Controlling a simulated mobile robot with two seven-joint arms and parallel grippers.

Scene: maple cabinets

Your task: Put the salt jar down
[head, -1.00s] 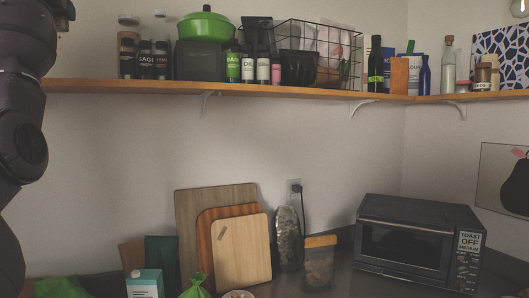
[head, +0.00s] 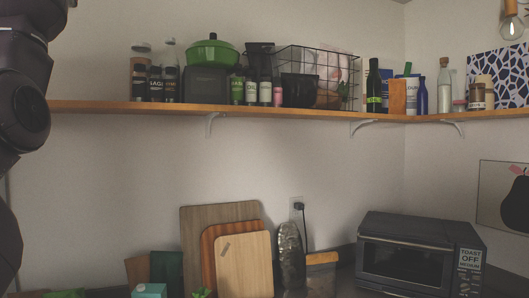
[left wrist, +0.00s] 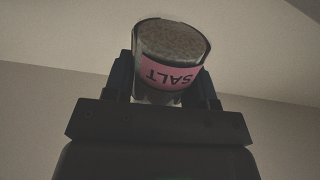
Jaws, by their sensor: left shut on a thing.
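The salt jar (left wrist: 172,58) is in the left wrist view, a clear jar with a pink label reading SALT, upside down in that picture, with grainy contents. My left gripper (left wrist: 168,84) is shut on it, one finger on each side. Wall and ceiling show behind the jar, and no surface is seen touching it. In the head view my left arm comes in along the left edge, but its gripper and the jar are out of that picture. My right gripper is not in either view.
A wooden shelf (head: 300,114) carries spice jars (head: 155,80), a green pot (head: 212,54), a wire basket (head: 318,72) and bottles (head: 373,85). Below stand cutting boards (head: 244,262), a glass jar (head: 322,272) and a toaster oven (head: 405,254). The shelf's left end looks bare.

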